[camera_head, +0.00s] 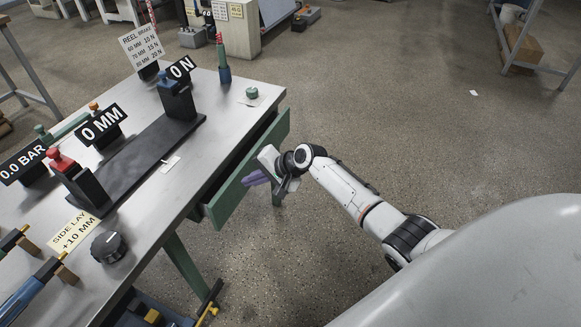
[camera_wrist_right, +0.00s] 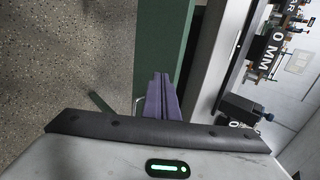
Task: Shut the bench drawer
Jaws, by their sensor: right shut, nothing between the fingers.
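The bench drawer (camera_head: 228,201) has a long green front and stands partly open on the right side of the bench (camera_head: 220,120). A dark gap shows between the front and the bench edge. My right gripper (camera_head: 254,179) has purple fingers and is shut and empty. It is at the outer face of the drawer front, near its middle; whether it touches is hard to tell. In the right wrist view the shut fingers (camera_wrist_right: 160,94) point at the green drawer front (camera_wrist_right: 160,35), overlapping its lower end in the picture. My left gripper is not in view.
The bench top holds a dark rail (camera_head: 150,150), a black knob (camera_head: 108,246), a small green knob (camera_head: 252,93) and several signs, including a reel brake sign (camera_head: 141,46). The floor (camera_head: 400,120) right of the drawer is clear around my right arm.

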